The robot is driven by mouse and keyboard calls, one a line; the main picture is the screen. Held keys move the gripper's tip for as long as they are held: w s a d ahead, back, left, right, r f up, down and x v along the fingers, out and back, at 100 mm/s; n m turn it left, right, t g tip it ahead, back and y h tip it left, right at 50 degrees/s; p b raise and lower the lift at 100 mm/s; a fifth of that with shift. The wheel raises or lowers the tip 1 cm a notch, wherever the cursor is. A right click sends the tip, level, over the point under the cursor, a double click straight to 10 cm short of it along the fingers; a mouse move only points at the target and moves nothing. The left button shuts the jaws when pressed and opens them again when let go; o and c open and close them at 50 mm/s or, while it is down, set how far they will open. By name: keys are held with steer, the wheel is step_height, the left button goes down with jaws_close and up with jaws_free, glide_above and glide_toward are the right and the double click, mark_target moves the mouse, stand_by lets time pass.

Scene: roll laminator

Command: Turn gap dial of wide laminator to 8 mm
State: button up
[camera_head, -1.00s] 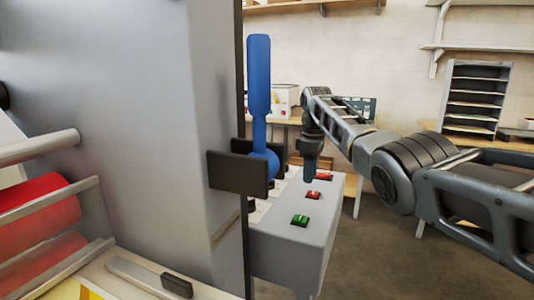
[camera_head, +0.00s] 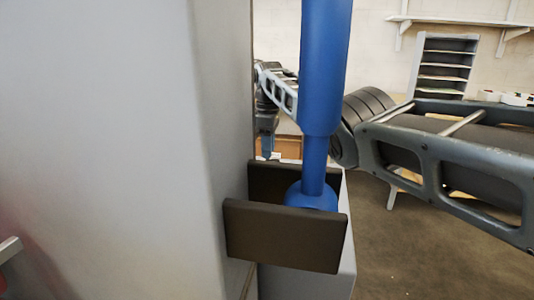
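The wide laminator (camera_head: 130,140) fills the left of the view as a large grey housing, very close to the camera. A blue lever (camera_head: 320,70) stands upright at its right edge, its round base between two dark plates (camera_head: 288,235). No gap dial or scale can be made out. My gripper (camera_head: 267,152) is beyond the lever, pointing down near the far side of the grey side box; it is small and partly hidden by the dark plates, so its fingers cannot be made out.
The grey side box (camera_head: 348,240) is mostly hidden behind the lever and plates. Grey shelves (camera_head: 445,65) stand at the back wall. Bare floor (camera_head: 420,250) lies open at the lower right. The laminator housing and lever are close obstacles.

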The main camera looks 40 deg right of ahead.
mark_target(272, 163)
steer(key=shift+f, duration=1.5)
steer(key=shift+c, duration=0.2)
jaws_close()
